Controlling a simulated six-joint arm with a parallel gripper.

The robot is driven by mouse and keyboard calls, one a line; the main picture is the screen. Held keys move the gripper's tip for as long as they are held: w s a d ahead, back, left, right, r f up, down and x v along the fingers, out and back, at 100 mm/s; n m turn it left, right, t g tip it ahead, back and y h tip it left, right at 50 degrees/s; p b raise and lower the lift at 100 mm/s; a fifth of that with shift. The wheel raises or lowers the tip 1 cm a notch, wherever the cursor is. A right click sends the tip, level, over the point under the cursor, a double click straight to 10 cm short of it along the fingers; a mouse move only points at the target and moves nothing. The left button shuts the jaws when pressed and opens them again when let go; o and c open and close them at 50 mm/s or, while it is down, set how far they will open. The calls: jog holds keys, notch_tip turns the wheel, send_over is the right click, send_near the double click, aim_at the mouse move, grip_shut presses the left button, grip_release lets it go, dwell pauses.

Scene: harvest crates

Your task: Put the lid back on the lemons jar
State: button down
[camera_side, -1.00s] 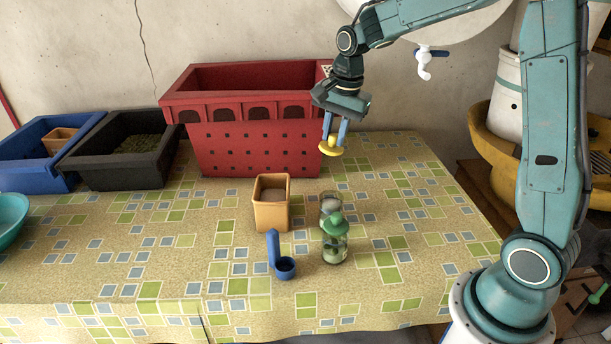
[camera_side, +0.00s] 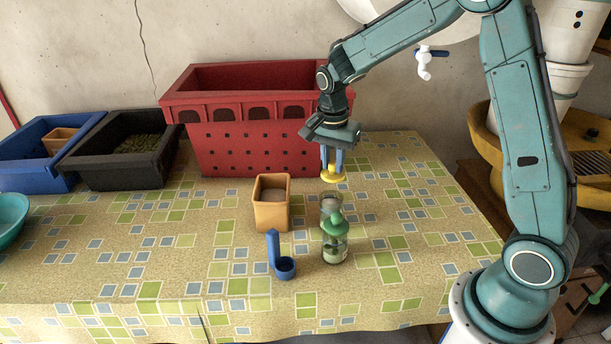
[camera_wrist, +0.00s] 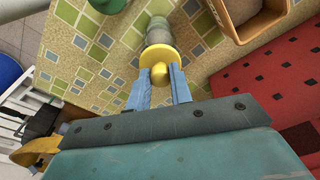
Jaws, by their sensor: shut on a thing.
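My gripper (camera_side: 332,163) is shut on a yellow lid (camera_side: 333,178) and holds it roughly level, a little above an open glass jar (camera_side: 330,204). The lid and its round knob (camera_wrist: 160,73) show between my fingers in the wrist view. The glass jar (camera_wrist: 157,35) shows just beyond the lid there, its mouth partly hidden by it. In the side view a second glass jar (camera_side: 335,249) with a green lid (camera_side: 336,224) stands in front of the open jar and hides its lower part. I cannot make out labels.
A tan square pot (camera_side: 271,209) stands left of the jars. A blue scoop (camera_side: 284,267) lies in front of it. A red crate (camera_side: 250,150) stands behind, with black (camera_side: 118,178) and blue (camera_side: 38,183) bins to its left. The table is clear right of the jars.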

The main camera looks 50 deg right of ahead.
aim_at(332, 174)
jog(key=shift+f, duration=2.65)
jog(key=shift+f, duration=0.15)
dwell(0.5)
jog(key=c, duration=0.7)
grip_release()
jog(key=shift+r, duration=3.5)
